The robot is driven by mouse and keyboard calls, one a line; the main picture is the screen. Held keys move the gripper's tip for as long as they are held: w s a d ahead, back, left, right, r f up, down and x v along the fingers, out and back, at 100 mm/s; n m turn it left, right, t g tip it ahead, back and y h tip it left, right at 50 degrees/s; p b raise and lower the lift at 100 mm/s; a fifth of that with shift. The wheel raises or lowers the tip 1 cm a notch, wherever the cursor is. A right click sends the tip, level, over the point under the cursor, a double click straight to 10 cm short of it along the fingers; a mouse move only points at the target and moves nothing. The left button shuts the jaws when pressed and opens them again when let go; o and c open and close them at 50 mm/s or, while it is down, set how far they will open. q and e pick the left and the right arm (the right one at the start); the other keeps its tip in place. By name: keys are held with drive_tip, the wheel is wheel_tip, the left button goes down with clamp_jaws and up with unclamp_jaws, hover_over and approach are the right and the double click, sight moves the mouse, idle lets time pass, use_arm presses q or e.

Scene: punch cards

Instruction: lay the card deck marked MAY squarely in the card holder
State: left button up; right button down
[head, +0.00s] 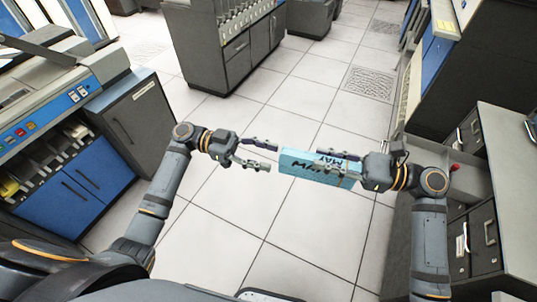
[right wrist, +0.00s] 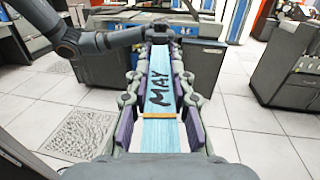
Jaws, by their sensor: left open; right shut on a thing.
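The light blue card deck marked MAY (head: 300,165) is held in the air over the floor, with dark lettering on its top and side. It also shows in the right wrist view (right wrist: 160,82), lying lengthwise between the fingers. My right gripper (head: 324,164) is shut on the deck's right part. My left gripper (head: 270,156) is open and empty, its fingertips pointing at the deck's left end with a small gap. I cannot make out the card holder for certain in either view.
A grey and blue machine (head: 60,95) with a button panel stands at the left, beside a dark cabinet (head: 135,125). Another cabinet (head: 230,60) stands at the back. A drawer unit (head: 487,235) with a grey top is at the right. The tiled floor between is clear.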

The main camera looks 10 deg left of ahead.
sight(311, 166)
use_arm(q)
drive_tip(key=d, duration=1.2)
drive_tip(key=shift+s, duration=0.35)
clamp_jaws()
use_arm(e)
drive_tip(key=c, duration=1.1)
unclamp_jaws()
